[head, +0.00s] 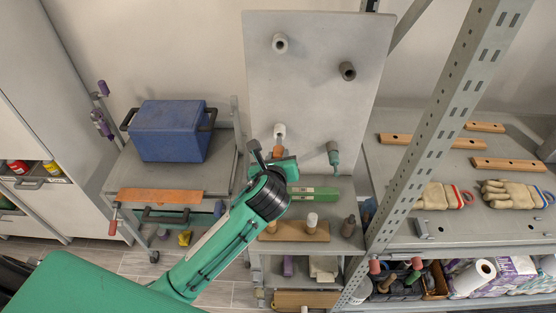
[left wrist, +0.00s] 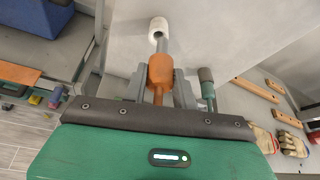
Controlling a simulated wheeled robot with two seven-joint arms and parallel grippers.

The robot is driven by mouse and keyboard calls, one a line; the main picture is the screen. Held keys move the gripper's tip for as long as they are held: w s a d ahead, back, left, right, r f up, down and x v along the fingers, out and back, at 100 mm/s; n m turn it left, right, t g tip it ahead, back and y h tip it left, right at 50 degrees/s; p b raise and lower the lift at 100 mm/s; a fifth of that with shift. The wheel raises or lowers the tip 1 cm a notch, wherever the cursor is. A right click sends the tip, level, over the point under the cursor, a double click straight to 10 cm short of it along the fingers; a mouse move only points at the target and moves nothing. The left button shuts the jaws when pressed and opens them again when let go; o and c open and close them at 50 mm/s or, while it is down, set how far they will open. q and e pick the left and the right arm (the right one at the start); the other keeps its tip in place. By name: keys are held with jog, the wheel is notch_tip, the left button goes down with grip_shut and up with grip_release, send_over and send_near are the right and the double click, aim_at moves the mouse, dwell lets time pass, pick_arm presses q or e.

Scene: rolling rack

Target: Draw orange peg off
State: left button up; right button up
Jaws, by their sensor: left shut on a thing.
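The orange peg (left wrist: 160,70) is between the fingers of my left gripper (left wrist: 158,92), which is shut on it. It also shows in the head view (head: 278,150), partly hidden by my left gripper (head: 274,158). A grey shaft runs from the orange part to a white collar (left wrist: 158,28) on the upright grey panel (head: 310,95); in the head view this collar (head: 279,131) sits low on the panel's left side. I cannot tell how deep the shaft sits in the collar. My right gripper is not in view.
A green-handled peg (head: 333,157) in a dark collar is close on the right. Two empty-looking collars, white (head: 280,43) and dark (head: 347,71), are higher. A rack post (head: 440,130) stands right.

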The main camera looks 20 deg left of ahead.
pick_arm(q)
jog(key=shift+r, duration=2.7)
